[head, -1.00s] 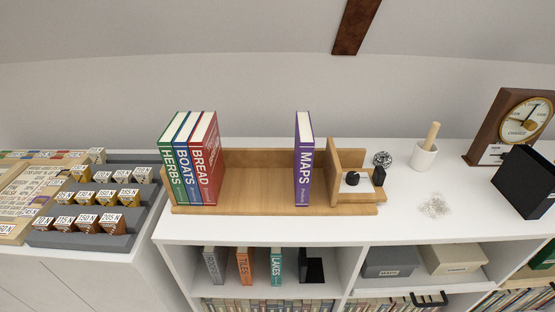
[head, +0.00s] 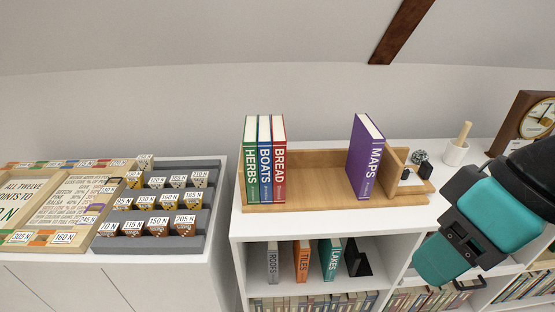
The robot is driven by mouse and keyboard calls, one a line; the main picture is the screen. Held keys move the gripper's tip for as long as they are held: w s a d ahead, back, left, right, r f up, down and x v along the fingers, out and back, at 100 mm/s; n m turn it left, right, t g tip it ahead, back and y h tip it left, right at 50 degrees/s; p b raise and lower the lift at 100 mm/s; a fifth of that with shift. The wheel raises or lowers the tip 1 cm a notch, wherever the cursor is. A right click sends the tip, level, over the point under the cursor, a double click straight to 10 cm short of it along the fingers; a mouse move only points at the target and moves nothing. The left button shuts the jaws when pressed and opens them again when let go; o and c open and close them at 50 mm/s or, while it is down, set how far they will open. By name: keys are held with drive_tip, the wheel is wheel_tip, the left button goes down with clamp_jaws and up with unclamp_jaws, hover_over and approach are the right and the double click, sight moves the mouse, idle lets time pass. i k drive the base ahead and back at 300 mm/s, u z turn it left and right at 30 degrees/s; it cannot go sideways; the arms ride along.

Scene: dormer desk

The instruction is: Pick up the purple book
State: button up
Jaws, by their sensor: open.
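The purple book (head: 361,152), lettered MAPS on its spine, stands upright in the wooden book rack (head: 318,194), near its right end. Its spine faces me and its left cover shows. Bare rack floor lies on its left, and a wooden divider (head: 396,163) stands close on its right. My arm, with teal and black parts, reaches in from the right edge, in front of the shelf and apart from the book.
Green, blue and red books (head: 265,160) stand together at the rack's left end. A white mortar with a pestle (head: 456,150) and a clock (head: 532,117) are to the right. A stepped grey rack of weights (head: 160,208) is at left.

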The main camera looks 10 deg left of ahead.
sight(367, 143)
drive_tip(key=u, duration=0.3)
drive_tip(key=i, duration=1)
